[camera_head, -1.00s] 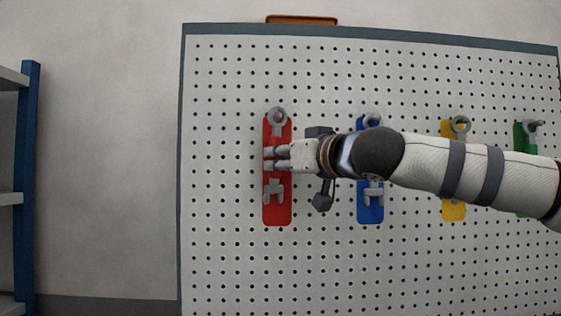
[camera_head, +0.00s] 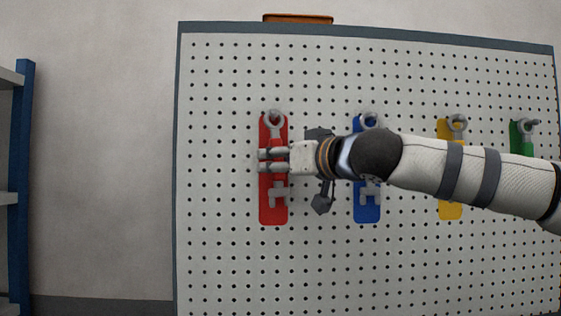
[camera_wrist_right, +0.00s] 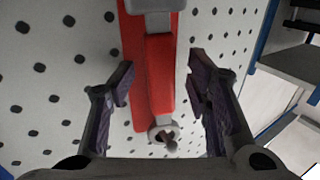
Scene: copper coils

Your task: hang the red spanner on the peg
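The red spanner (camera_head: 279,194) hangs upright in front of a long red panel (camera_head: 272,216), ring end up and grey open jaw down. In the right wrist view its red handle (camera_wrist_right: 160,75) is in the middle, and the peg (camera_wrist_right: 171,146) shows in the ring's opening. My right gripper (camera_head: 262,161) reaches in from the right, at the height of the handle. Its two fingers are spread either side of the handle, with gaps showing in the wrist view. In the head view the gripper hides the middle of the spanner. My left gripper is not in view.
On the pegboard (camera_head: 230,260), a blue panel (camera_head: 367,214), a yellow panel (camera_head: 449,211) and a green panel (camera_head: 520,139) stand to the right, with grey spanners. My right arm covers parts of them. A blue-framed shelf (camera_head: 22,180) stands at the left.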

